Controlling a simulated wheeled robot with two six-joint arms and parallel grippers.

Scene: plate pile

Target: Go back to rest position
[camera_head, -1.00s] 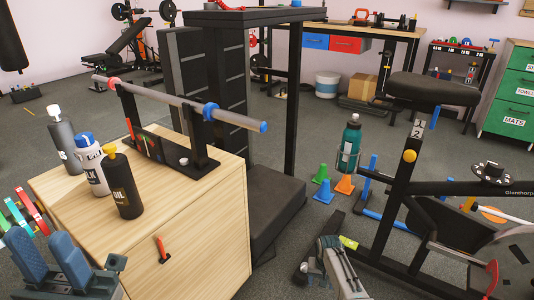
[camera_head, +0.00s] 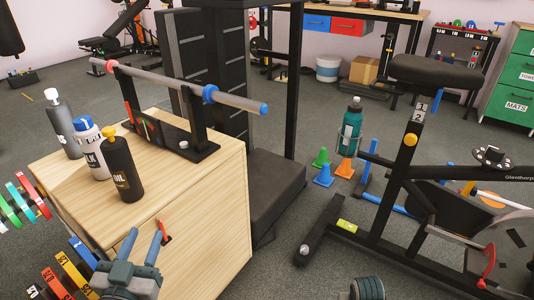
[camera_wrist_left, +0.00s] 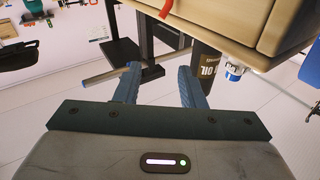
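My left gripper (camera_head: 143,236) is low at the front left in the head view, in front of the wooden cabinet's front face. Its two blue-grey fingers stand apart with nothing held between them. In the left wrist view the same gripper (camera_wrist_left: 158,66) also has its fingers spread. A grey bar shows beyond them, and the cabinet is close above. My right gripper does not show clearly in the head view. A dark ridged round thing (camera_head: 367,289) is cut off at the bottom edge, and I cannot tell what it is.
The wooden cabinet (camera_head: 215,205) has a red handle (camera_head: 166,239) near my left gripper. Three bottles, one a black oil bottle (camera_head: 122,170), and a bar on a stand (camera_head: 200,140) are on top. Coloured weights (camera_head: 72,272) lie left; an exercise bike (camera_head: 400,190) stands right.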

